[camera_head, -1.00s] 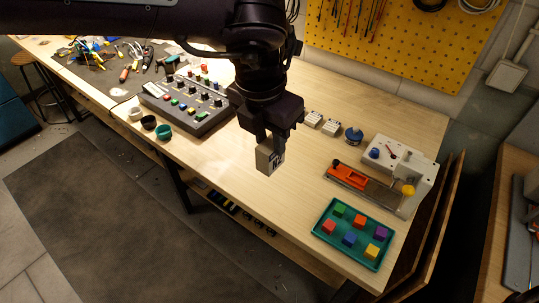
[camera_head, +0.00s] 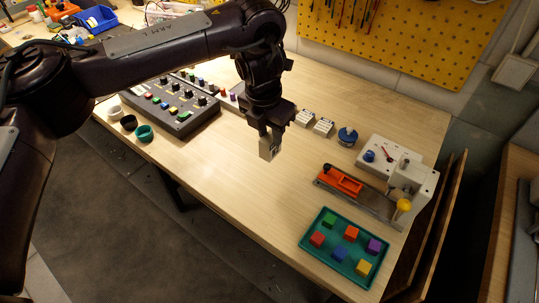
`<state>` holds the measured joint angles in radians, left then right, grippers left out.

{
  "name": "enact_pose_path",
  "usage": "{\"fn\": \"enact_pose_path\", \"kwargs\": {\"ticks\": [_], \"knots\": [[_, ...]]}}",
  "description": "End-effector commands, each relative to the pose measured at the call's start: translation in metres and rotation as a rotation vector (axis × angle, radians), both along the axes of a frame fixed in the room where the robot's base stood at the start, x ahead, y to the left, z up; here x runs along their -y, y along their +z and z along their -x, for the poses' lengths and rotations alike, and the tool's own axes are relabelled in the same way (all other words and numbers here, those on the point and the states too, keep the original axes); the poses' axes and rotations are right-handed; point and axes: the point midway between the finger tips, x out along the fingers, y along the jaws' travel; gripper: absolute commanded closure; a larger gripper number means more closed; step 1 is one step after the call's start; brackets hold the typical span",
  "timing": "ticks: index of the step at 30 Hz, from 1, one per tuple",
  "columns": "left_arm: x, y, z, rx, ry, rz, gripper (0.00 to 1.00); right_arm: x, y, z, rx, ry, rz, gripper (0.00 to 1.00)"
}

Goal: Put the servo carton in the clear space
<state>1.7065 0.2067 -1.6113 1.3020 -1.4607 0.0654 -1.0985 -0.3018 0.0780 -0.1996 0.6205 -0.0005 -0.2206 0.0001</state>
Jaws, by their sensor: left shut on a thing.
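My left gripper (camera_head: 269,131) comes in from the left on its dark arm and points down. It is shut on the servo carton (camera_head: 268,150), a small pale grey-beige box with a dark mark on its right face. The carton hangs below the fingers, over the middle of the bench; its exact height above the wood is hard to tell. My right gripper is not in view.
A blue-topped round object (camera_head: 347,136) stands right of the white cartons. A grey-white fixture with an orange part (camera_head: 341,180) lies farther right. A green tray (camera_head: 309,248) holds several coloured cubes. A knobbed panel (camera_head: 167,112) and small cups (camera_head: 144,133) are left. Bare bench (camera_head: 235,185) lies in front.

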Motion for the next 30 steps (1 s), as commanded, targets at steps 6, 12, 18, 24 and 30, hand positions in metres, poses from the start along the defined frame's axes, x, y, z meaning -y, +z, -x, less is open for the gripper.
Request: {"fn": "enact_pose_path", "kwargs": {"ticks": [6,12,18,24,30], "knots": [[0.000,-0.035,0.000,-0.001,0.001,0.001,0.94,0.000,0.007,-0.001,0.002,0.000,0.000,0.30],[0.000,-0.055,0.001,-0.002,0.000,-0.001,0.94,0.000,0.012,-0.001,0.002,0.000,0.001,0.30],[0.000,-0.082,0.000,-0.001,0.000,-0.001,0.94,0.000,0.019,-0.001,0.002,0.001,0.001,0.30],[0.000,-0.086,0.000,0.002,0.000,0.000,0.94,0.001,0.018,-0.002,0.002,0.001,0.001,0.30],[0.000,-0.090,0.000,0.001,0.000,0.001,0.94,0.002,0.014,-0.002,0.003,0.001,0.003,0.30]]}}
